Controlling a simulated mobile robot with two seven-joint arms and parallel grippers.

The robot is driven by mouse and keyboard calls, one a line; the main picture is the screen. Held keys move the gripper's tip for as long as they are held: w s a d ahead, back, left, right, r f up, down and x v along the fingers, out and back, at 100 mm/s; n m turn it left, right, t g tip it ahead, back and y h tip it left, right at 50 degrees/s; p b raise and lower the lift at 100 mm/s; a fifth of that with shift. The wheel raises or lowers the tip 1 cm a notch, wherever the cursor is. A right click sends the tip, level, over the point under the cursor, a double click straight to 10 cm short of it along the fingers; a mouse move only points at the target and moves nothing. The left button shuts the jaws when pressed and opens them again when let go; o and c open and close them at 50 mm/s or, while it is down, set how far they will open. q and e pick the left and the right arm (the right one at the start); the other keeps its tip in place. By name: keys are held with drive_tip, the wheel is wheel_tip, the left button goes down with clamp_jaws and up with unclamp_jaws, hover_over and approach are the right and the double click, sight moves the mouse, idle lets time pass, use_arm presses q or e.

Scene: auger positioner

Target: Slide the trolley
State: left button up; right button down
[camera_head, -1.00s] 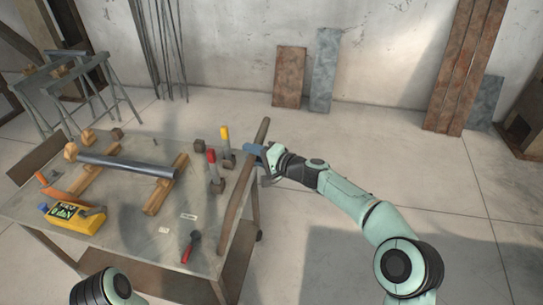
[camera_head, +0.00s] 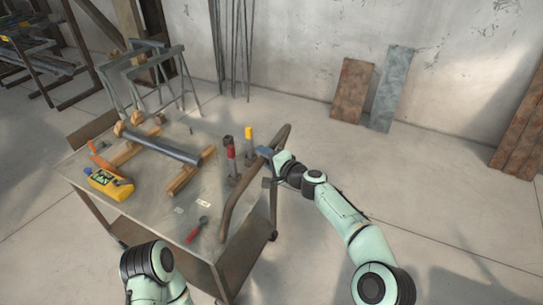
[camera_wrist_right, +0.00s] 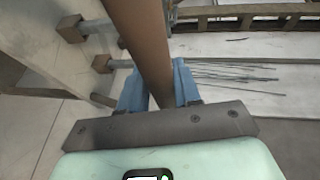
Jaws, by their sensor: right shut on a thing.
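The trolley (camera_head: 150,212) is a grey metal-topped cart with a brown curved handle bar (camera_head: 238,196) along its right side. My right gripper (camera_head: 267,155) is shut on the upper part of that bar. In the right wrist view the bar (camera_wrist_right: 148,45) runs between the two blue fingers of my right gripper (camera_wrist_right: 160,88). At the bottom of the head view part of my left arm shows; its gripper is out of view.
On the trolley lie a steel pipe (camera_head: 165,149) on wooden blocks, a yellow tool case (camera_head: 108,184), clamps (camera_head: 231,160) and a red-handled tool (camera_head: 196,230). A sawhorse (camera_head: 150,75) stands behind. Panels (camera_head: 353,90) lean on the wall.

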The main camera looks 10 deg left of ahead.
use_arm(q)
drive_tip(key=shift+r, duration=0.1)
use_arm(e)
drive_tip(key=shift+a+r, duration=0.2)
drive_tip(key=shift+r, duration=0.05)
drive_tip(key=c, duration=1)
unclamp_jaws()
drive_tip(key=shift+o, duration=0.6)
drive_tip(key=shift+w+a+f, duration=0.1)
drive_tip(key=shift+a+f, duration=0.05)
drive_tip(key=shift+s+d+b, duration=0.3)
drive_tip(key=shift+d+b, duration=0.2)
drive_tip(key=shift+d, duration=0.15)
use_arm(q)
wheel_tip(320, 180, down, 6)
drive_tip(key=w+b, duration=0.1)
drive_tip(key=b, duration=0.5)
drive_tip(key=shift+t, duration=0.4)
use_arm(e)
drive_tip(key=v, duration=1.2)
use_arm(q)
drive_tip(key=shift+w, duration=0.1)
use_arm(e)
drive_tip(key=shift+s+a, duration=0.1)
drive_tip(key=shift+s, duration=0.05)
